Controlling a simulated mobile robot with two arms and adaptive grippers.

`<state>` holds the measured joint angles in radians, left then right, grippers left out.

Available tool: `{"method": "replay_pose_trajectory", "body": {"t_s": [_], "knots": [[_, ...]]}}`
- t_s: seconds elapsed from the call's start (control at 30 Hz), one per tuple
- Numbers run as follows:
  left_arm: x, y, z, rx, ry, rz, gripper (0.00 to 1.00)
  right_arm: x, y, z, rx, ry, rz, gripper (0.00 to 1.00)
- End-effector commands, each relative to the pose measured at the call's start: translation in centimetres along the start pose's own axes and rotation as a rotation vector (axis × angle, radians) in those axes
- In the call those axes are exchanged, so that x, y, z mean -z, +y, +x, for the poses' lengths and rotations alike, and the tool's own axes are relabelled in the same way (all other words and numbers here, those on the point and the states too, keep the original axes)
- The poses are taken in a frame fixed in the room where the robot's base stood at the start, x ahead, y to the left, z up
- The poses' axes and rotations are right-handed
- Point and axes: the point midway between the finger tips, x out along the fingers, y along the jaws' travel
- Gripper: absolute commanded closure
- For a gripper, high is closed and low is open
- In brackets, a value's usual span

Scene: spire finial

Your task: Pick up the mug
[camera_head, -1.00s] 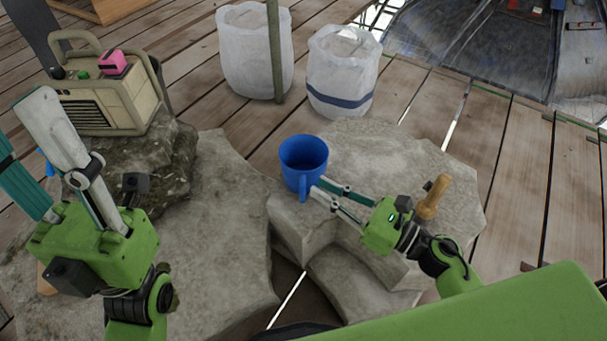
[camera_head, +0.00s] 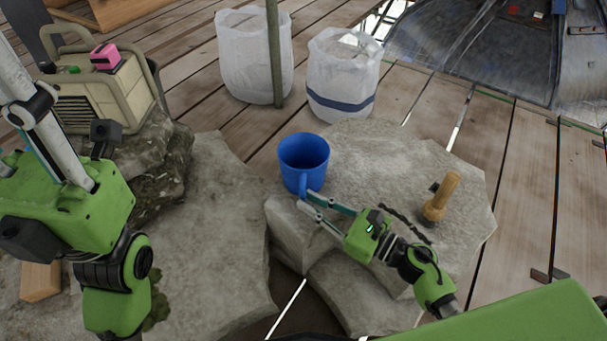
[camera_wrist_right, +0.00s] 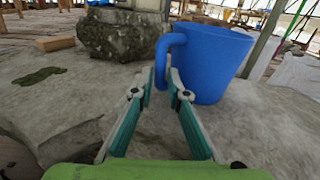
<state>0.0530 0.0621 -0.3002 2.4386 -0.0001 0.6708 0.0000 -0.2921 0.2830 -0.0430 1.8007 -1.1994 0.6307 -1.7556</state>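A blue mug (camera_head: 304,160) stands upright on a grey stone block (camera_head: 400,165), its handle toward my right gripper. In the right wrist view, the mug (camera_wrist_right: 212,65) is just right of centre, and its handle (camera_wrist_right: 165,62) lies ahead between the fingers. My right gripper (camera_head: 305,202) has its fingertips at the handle; the fingers are apart, with a narrow gap at the tips. Contact with the handle cannot be told. My left gripper (camera_head: 20,85) is at the left edge, partly cut off, away from the mug; its fingertips are not clearly seen.
A wooden-handled tool (camera_head: 438,197) stands on the block to the right of the mug. Two white sacks (camera_head: 255,60) and a pole (camera_head: 273,50) are behind. A beige machine (camera_head: 100,95) with a pink item (camera_head: 105,56) sits on a rock at left.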

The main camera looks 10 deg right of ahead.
Motion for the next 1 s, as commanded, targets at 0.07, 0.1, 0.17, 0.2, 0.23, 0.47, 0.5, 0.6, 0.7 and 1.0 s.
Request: {"method": "replay_pose_trajectory", "body": {"t_s": [0.07,0.1,0.17,0.2,0.23,0.47,0.5,0.6,0.7,1.0], "knots": [[0.1,0.1,0.0,-0.003,0.006,0.001,0.60,0.1,0.0,1.4,0.000,-0.002,-0.001,0.85],[0.1,0.1,0.1,-0.004,0.008,0.001,0.60,0.0,0.0,1.9,0.000,-0.002,0.000,0.85],[0.1,0.1,0.1,-0.005,0.011,0.002,0.60,0.0,0.0,2.5,0.001,-0.002,0.000,0.85],[0.1,0.1,0.2,-0.006,0.013,0.002,0.60,0.0,0.0,2.8,0.001,-0.001,0.000,0.85],[0.1,0.1,0.2,-0.007,0.013,0.002,0.60,0.0,0.0,2.9,0.001,-0.001,0.000,0.85],[0.1,0.1,0.3,-0.007,0.013,0.001,0.60,0.0,0.0,3.0,0.001,0.000,0.001,0.85],[0.1,0.1,0.3,-0.007,0.013,0.001,0.60,0.0,0.0,3.0,0.001,0.000,0.001,0.93],[0.2,0.1,0.3,-0.006,0.013,0.001,0.60,0.0,0.0,3.0,0.001,0.000,0.001,1.00],[0.2,0.1,0.3,-0.006,0.014,0.001,0.60,-0.1,0.0,3.0,0.001,-0.001,0.001,1.00],[0.2,0.1,0.4,-0.006,0.015,0.001,0.60,-0.2,0.0,2.9,0.001,0.000,0.001,1.00]]}}
